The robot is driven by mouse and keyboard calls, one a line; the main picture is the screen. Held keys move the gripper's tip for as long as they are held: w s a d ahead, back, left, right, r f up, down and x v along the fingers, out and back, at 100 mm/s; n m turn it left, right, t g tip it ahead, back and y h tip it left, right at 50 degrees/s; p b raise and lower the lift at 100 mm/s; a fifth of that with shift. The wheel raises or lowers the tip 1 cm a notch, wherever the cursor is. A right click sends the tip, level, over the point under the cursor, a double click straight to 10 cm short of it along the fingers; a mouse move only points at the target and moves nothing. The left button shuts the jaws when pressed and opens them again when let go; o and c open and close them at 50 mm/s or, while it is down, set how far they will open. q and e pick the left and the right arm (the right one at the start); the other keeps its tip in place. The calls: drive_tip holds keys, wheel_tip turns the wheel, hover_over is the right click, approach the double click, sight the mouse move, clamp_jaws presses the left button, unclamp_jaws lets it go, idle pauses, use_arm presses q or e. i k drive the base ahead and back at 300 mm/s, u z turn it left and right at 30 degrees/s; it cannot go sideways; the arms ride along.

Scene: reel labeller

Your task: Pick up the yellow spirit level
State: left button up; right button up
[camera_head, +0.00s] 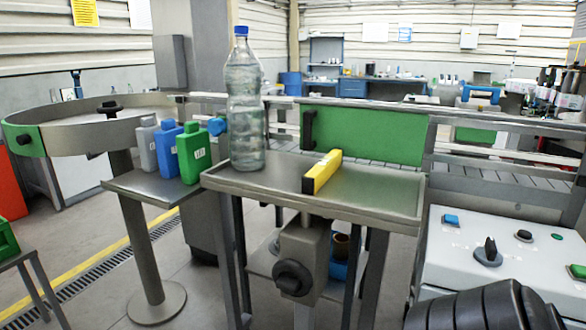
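The yellow spirit level (322,172) lies on the grey metal tray table (385,198) in the middle of the head view. It points from the front edge toward the back right, and its near end is close to the table's front rim. No gripper is touching it. Neither my left nor my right gripper shows in this view. A black ribbed part, which seems to be my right arm, shows at the bottom right, well away from the level.
A tall clear bottle (245,105) with a blue cap stands left of the level. Grey, blue and green small bottles (192,152) stand on a side shelf. A green panel (375,135) rises behind the table. A white control box (475,262) with knobs is at right.

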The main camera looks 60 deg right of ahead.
sight(311, 183)
drive_tip(key=i, duration=2.3)
drive_tip(key=z, duration=3.3)
